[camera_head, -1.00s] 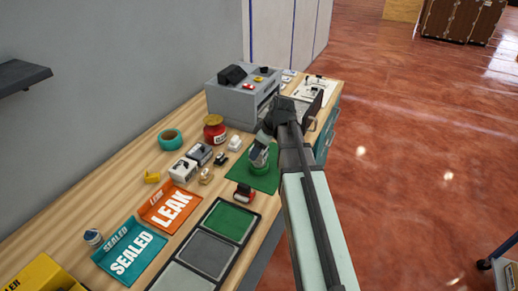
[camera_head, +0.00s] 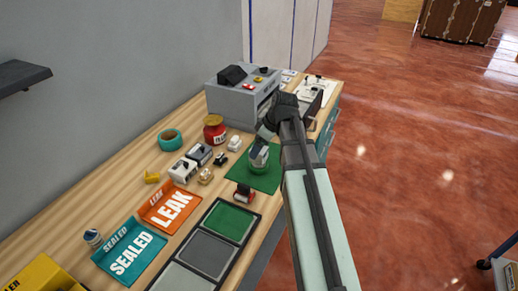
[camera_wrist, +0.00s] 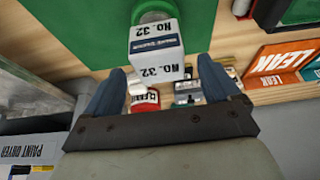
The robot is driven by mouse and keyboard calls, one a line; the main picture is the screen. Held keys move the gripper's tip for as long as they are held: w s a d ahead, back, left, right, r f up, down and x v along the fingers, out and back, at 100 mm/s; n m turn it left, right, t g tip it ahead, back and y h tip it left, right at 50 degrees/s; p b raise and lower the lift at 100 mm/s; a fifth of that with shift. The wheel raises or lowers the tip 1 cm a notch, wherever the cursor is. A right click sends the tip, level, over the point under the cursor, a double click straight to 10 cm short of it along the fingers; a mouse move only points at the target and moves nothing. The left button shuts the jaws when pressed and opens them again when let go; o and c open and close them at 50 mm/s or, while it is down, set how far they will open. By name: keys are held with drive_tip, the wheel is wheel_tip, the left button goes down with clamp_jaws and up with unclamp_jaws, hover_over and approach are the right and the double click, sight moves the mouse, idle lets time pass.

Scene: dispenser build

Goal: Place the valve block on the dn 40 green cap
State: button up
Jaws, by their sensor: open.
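The valve block is a white block with a dark label (camera_head: 259,154). It stands on the round green cap (camera_head: 258,168) on the green mat (camera_head: 268,178). In the wrist view the block (camera_wrist: 156,48) reads "NO. 32" and hides most of the green cap (camera_wrist: 152,16) behind it. My gripper (camera_head: 266,133) is just above the block in the head view. In the wrist view my gripper (camera_wrist: 162,70) has its fingers spread wide, with a gap on both sides of the block, and looks empty.
A red-and-black part (camera_head: 244,193) sits at the mat's front corner. Small boxes (camera_head: 183,169), a red jar (camera_head: 214,129) and a teal tape roll (camera_head: 170,140) stand to the left. A grey machine (camera_head: 240,95) is behind. The orange LEAK tray (camera_head: 168,207) and teal SEALED tray (camera_head: 130,250) lie at front left.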

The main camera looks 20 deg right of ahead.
drive_tip(key=v, duration=0.9)
drive_tip(key=shift+r, duration=0.35)
drive_tip(key=shift+s+d, duration=0.1)
drive_tip(key=shift+s, duration=0.05)
